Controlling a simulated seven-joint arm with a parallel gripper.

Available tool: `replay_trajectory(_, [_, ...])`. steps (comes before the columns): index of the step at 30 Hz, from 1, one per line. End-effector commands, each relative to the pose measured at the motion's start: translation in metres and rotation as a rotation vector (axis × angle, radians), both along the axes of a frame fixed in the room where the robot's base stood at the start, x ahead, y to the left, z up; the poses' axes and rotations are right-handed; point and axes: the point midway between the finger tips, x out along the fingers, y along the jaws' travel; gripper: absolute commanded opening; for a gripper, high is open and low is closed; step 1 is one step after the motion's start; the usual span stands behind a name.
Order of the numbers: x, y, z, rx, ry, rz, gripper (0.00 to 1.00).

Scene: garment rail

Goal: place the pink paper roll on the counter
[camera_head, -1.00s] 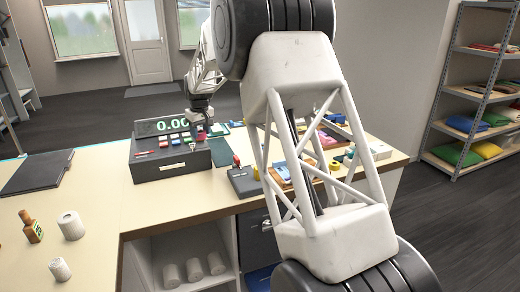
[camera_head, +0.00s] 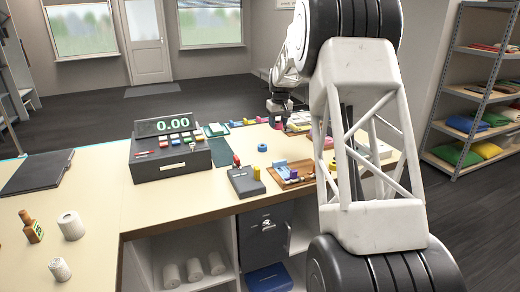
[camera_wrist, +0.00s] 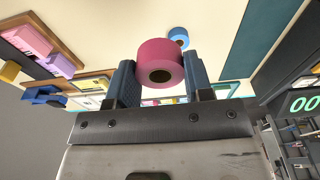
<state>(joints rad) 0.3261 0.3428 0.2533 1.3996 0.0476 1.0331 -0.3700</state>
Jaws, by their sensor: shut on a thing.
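The pink paper roll (camera_wrist: 158,66) is between the two fingers of my gripper (camera_wrist: 160,85) in the wrist view, with its dark core hole facing the camera. My gripper is shut on it. In the wrist view the counter (camera_wrist: 120,18) shows behind the roll. I cannot tell how large the gap between roll and counter is.
A blue ring-shaped roll (camera_head: 262,147) lies on the counter near my gripper. White rolls (camera_head: 71,225) and a brown bottle (camera_head: 31,227) are at left.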

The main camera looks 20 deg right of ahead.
Motion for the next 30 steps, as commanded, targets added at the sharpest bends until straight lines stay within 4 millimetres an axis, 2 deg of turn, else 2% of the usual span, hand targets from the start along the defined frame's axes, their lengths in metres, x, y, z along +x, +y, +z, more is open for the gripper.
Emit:
replay_trajectory(1, [-0.005, -0.018, 0.0, 0.0, 0.0, -0.019, 0.21])
replay_trajectory(9, [-0.033, -0.101, 0.0, -0.001, -0.001, -0.111, 0.21])
replay_trajectory(13, [-0.049, -0.139, 0.0, -0.001, -0.001, -0.152, 0.21])
replay_trajectory(18, [-0.066, -0.175, 0.0, 0.0, 0.0, -0.194, 0.21])
replay_trajectory(22, [-0.076, -0.196, 0.0, 0.0, 0.0, -0.218, 0.21])
replay_trajectory(30, [-0.076, -0.195, -0.041, 0.0, 0.001, -0.217, 0.21])
